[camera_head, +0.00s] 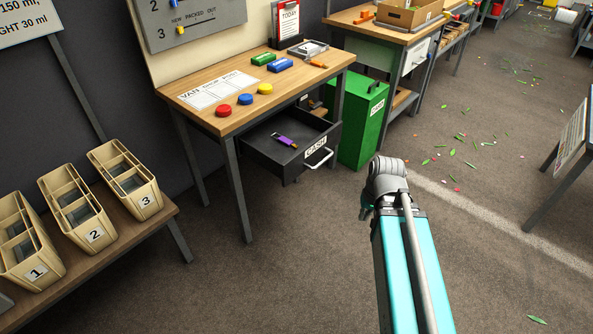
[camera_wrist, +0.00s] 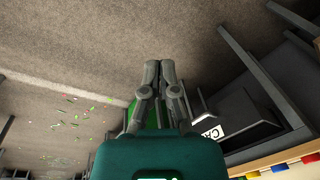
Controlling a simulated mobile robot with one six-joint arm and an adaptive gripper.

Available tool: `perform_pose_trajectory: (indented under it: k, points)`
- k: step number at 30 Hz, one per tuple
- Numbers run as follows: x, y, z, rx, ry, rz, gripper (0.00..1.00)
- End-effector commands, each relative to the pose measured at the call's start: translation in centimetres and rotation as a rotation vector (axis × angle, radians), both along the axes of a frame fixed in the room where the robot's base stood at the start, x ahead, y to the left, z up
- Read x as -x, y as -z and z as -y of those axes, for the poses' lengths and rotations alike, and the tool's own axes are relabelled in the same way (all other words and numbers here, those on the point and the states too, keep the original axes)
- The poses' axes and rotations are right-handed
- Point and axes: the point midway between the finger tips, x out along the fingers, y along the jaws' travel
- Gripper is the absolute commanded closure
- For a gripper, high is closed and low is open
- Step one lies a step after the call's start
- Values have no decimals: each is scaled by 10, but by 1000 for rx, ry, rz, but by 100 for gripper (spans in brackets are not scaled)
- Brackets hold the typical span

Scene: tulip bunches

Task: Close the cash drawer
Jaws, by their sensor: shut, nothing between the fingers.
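The dark cash drawer (camera_head: 266,160) stands pulled out under the wooden desk (camera_head: 187,90). Its front carries a white CASH label (camera_head: 316,148) and a pale bar handle (camera_head: 321,159). In the head view I see my arm to the right of the drawer, but cannot make out the fingers.
A green bin (camera_head: 358,125) stands right beside the drawer. Red, blue and yellow buttons (camera_head: 245,99) are on the desk. Numbered beige bins (camera_head: 85,215) sit on a low bench at left. The carpet in front of the drawer is clear; leaf scraps lie farther right.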

Motion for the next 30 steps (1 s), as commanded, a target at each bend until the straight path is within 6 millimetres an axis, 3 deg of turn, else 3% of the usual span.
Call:
perform_pose_trajectory:
  k: [1,3,12,21,30]
  points:
    - [-6,14,-6,-37,4,14,100]
    - [-14,24,-16,-100,11,39,100]
    - [-55,57,-62,-425,72,163,100]
    - [-97,71,-93,-755,176,280,100]
    - [-138,75,-103,-1077,317,380,100]
